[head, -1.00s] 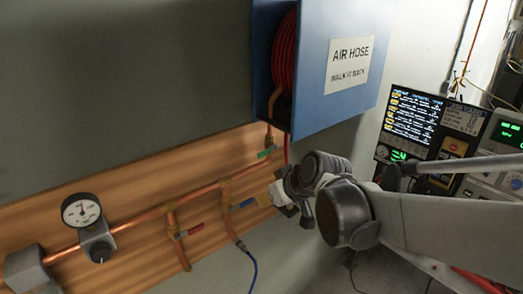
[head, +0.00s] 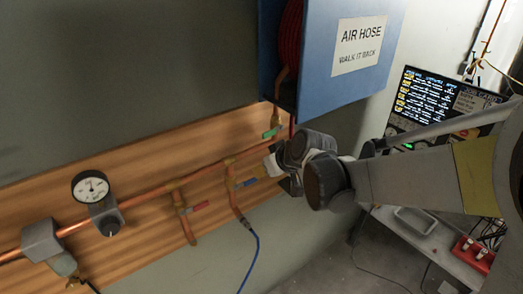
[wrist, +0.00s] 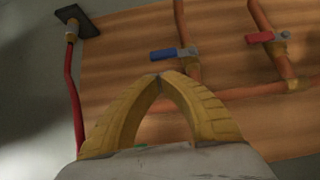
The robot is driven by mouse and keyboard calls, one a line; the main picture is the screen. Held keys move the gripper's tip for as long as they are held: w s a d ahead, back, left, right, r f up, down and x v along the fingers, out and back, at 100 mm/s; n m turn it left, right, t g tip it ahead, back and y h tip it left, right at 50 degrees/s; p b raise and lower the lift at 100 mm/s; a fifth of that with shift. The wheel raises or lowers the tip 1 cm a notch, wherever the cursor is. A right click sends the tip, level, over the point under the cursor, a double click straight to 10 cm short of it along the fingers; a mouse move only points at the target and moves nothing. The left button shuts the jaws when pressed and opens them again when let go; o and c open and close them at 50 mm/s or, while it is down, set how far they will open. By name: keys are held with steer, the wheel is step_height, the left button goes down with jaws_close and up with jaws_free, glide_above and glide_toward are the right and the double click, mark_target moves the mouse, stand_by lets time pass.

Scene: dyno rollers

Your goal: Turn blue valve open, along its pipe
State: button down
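The blue valve handle (head: 246,183) sticks out sideways to the right of its drop pipe (head: 236,202) in the head view. In the wrist view the blue handle (wrist: 166,55) lies across its pipe (wrist: 181,28), pointing left. My gripper (wrist: 160,76) has yellow fingers whose tips meet, with nothing seen between them. The tips appear just below the handle in the wrist view; whether they touch it I cannot tell. In the head view my gripper (head: 268,164) is right of and slightly above the handle, partly hidden by my wrist.
A red valve handle (head: 200,206) sits on the neighbouring drop pipe, and a green handle (head: 271,132) above. A pressure gauge (head: 90,187) is at left. The blue air hose box (head: 335,75) hangs above my arm. A red hose (wrist: 72,95) runs down the wrist view's left.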

mark_target(255, 178)
steer(key=x, duration=0.5)
stand_by(0.4)
steer(key=shift+w+d+f+y+b, duration=0.1)
steer(key=shift+f+y+b, duration=0.15)
steer(key=shift+b, duration=0.25)
